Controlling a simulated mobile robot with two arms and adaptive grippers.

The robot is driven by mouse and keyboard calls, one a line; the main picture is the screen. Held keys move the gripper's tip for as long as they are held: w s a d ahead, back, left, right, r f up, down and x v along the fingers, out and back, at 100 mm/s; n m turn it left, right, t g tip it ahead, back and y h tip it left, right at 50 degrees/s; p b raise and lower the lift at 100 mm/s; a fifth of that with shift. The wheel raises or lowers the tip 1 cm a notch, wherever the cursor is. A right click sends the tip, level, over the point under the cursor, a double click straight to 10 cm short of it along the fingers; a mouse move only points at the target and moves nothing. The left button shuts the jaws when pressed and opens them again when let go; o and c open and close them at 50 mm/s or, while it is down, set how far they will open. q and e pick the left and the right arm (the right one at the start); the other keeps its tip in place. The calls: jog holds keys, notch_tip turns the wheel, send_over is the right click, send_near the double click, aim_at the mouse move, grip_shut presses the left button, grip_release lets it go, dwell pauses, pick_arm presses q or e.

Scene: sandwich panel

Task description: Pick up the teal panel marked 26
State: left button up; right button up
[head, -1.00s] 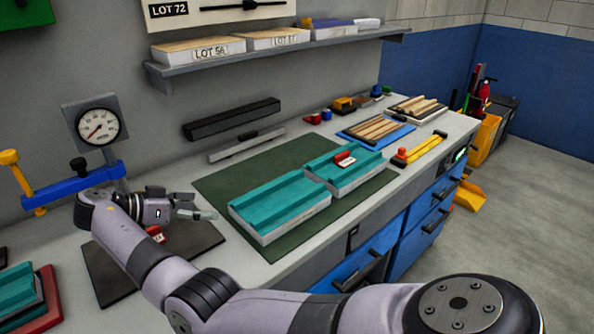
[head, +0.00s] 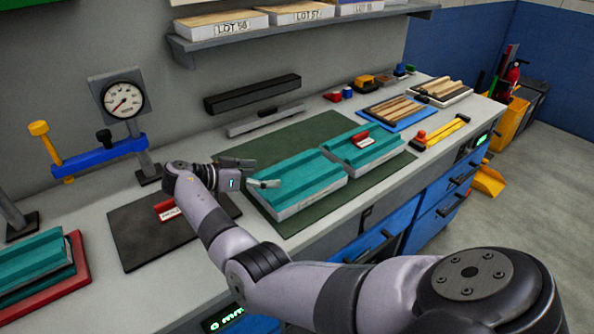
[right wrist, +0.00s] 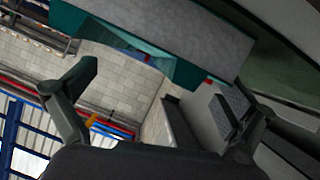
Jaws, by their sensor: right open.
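Two teal-topped panels with pale edges lie end to end on the dark green mat (head: 322,128): a nearer one (head: 300,177) and a farther one (head: 378,150) with a red tag on top. No number 26 is legible on either. My right gripper (head: 260,173) is open and empty, at the left end of the nearer panel, with its fingers close to that end; I cannot tell whether they touch. In the right wrist view, a panel's grey face and teal edge (right wrist: 178,70) show ahead of the open fingers. My left gripper is not in view.
More teal pieces (head: 30,262) lie on a red board at the left. A black mat (head: 135,232) with a red tag lies left of my gripper. A dial gauge (head: 123,100) and blue clamp (head: 100,155) stand behind. Wooden strips (head: 400,108) and yellow-handled tools (head: 440,133) lie at right.

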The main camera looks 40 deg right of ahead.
aim_at(292, 171)
jog(key=p+x, duration=0.1)
jog(key=x, duration=0.1)
jog(key=r+p+x, duration=0.1)
jog(key=x, duration=0.1)
jog(key=shift+d+f, duration=0.1)
jog(key=shift+d, duration=0.4)
jog(key=shift+d+f, duration=0.2)
jog(key=shift+d, duration=0.05)
jog(key=shift+a, duration=0.1)
jog(key=c, duration=0.3)
grip_shut()
jog(key=shift+r, duration=0.1)
dwell(0.4)
